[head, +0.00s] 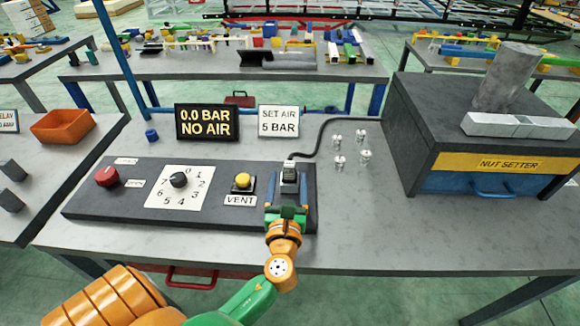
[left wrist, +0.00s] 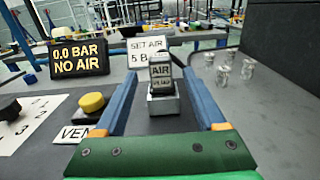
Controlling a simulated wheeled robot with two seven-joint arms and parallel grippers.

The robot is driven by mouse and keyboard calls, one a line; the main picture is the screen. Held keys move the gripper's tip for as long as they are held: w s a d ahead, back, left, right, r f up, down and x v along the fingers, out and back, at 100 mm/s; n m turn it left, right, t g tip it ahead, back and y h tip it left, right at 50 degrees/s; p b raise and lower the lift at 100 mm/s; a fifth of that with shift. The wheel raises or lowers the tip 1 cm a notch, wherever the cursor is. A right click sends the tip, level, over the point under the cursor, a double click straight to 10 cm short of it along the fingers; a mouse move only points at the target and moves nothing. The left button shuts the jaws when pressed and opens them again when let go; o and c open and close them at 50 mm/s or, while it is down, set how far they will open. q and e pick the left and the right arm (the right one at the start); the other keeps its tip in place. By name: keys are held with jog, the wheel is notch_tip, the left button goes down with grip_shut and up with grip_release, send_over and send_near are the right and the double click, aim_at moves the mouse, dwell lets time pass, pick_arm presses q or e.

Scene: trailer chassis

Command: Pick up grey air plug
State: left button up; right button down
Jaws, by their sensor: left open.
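The grey air plug (head: 289,175) stands at the right end of the dark control panel, with a small white label on top. In the left wrist view the plug (left wrist: 161,73) shows the word AIR and rests on a light grey block (left wrist: 163,105). My left gripper (head: 288,186) is open, with one blue finger on each side of the plug. In the left wrist view gaps show between the fingers and the plug; contact is not visible. My right gripper is not in view.
A black hose (head: 322,138) runs from near the plug towards the nut setter box (head: 470,150) at right. A yellow vent button (head: 242,181) sits left of the plug. Signs reading NO AIR (head: 207,122) and SET AIR (head: 278,121) stand behind. Several small metal fittings (head: 360,137) stand right.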

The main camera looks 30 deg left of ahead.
aim_at(289, 173)
pick_arm(q)
jog(key=x, duration=0.3)
jog(key=shift+w+a+r+p, duration=0.15)
jog(key=shift+w+r+p, duration=0.15)
jog(key=shift+r, duration=0.05)
jog(key=shift+w+a+f, duration=0.2)
jog(key=shift+w+f, duration=0.05)
jog(key=shift+w, duration=0.1)
jog(key=shift+s+d+r, duration=0.1)
jog(key=shift+s, duration=0.1)
jog(key=c, duration=0.8)
grip_shut()
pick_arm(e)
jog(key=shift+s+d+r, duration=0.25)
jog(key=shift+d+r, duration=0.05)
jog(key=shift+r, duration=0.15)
